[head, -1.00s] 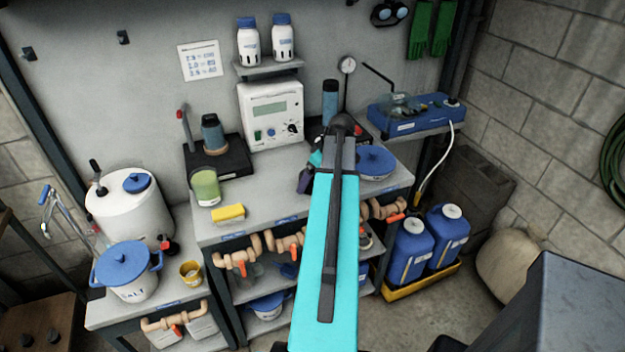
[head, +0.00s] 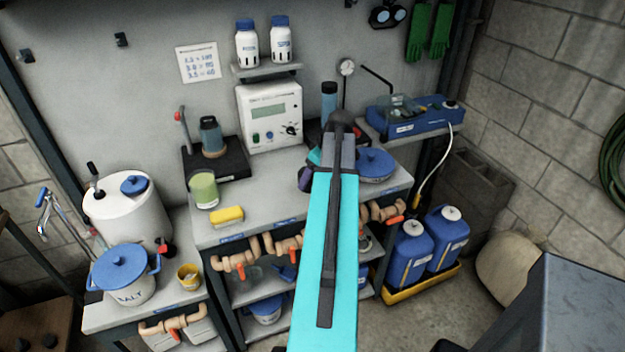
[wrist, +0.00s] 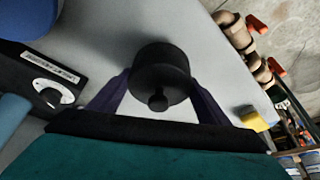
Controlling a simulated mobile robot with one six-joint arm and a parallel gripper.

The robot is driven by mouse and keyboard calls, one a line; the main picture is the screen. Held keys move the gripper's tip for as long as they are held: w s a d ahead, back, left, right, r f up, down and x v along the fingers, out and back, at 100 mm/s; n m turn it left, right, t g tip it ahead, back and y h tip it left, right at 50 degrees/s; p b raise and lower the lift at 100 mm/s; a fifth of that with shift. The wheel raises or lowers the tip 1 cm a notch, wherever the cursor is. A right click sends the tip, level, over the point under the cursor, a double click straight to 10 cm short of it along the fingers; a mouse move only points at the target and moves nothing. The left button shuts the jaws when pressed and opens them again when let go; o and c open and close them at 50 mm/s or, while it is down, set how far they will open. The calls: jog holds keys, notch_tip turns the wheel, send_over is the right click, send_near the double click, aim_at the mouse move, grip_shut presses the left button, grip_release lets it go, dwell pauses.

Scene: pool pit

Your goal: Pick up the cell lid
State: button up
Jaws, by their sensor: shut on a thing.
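The cell lid (wrist: 160,72) shows in the wrist view as a black round piece with a small knob. It sits between the two purple fingers of my gripper (wrist: 158,96), which are shut on it. I cannot tell whether its underside touches the bench. In the head view my gripper (head: 306,178) is over the right part of the bench, mostly behind my own arm.
A yellow sponge (head: 227,215) and green cup (head: 204,190) are left. Bench between is fairly clear.

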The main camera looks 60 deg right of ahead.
jog(key=shift+r, duration=0.6)
jog(key=shift+s+a+r+b, duration=0.1)
jog(key=shift+s+r+b, duration=0.1)
jog(key=shift+b, duration=0.25)
jog(key=s+a+r+b, duration=0.1)
jog(key=s+a+b, duration=0.3)
jog(key=s, duration=1)
jog(key=shift+s+a+r, duration=0.15)
jog(key=shift+a+r, duration=0.15)
jog(key=shift+a, duration=0.8)
